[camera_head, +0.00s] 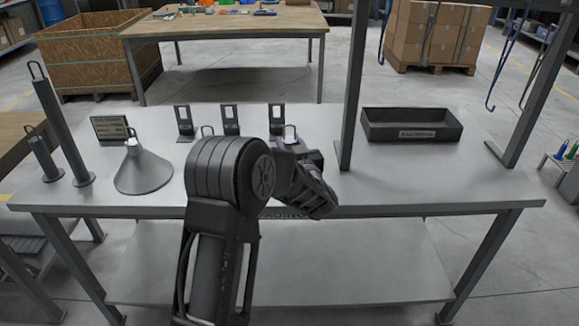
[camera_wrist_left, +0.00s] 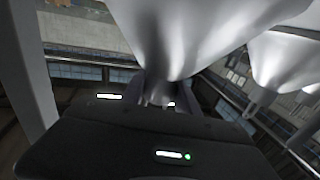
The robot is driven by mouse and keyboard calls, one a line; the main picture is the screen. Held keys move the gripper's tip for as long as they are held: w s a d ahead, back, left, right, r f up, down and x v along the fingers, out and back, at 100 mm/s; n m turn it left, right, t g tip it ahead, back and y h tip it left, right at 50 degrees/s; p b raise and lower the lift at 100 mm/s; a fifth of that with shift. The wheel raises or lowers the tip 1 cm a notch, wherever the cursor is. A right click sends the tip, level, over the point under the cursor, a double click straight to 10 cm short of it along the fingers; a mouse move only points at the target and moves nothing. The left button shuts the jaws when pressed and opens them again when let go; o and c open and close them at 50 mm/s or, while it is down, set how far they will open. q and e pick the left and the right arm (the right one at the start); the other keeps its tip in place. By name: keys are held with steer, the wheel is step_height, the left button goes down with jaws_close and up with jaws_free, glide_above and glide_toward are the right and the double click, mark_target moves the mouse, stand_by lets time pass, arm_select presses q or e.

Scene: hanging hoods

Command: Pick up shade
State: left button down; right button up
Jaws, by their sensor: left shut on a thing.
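My left arm crosses the middle of the head view, and its gripper (camera_head: 298,152) is low over the table, partly hidden behind my own arm. In the left wrist view the gripper (camera_wrist_left: 160,96) is shut at the narrow end of a smooth grey conical shade (camera_wrist_left: 185,35), which fills the upper middle. The head view mostly hides this shade. Another grey shade (camera_head: 143,173) stands wide end down on the left of the table. Another cone shows at the right in the left wrist view (camera_wrist_left: 283,62). My right gripper is in neither view.
The grey table (camera_head: 400,185) carries tall cylinders (camera_head: 58,125) with hooks at left, a small sign (camera_head: 110,128) and upright brackets (camera_head: 231,119). A dark tray (camera_head: 412,126) sits at right between frame posts (camera_head: 354,80). The table's front right is clear.

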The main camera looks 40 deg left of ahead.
mark_target(289, 138)
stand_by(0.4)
arm_select(q)
step_height(289, 138, up, 10)
steer(key=shift+r+p, duration=0.1)
steer(key=shift+p, duration=0.3)
stand_by(0.7)
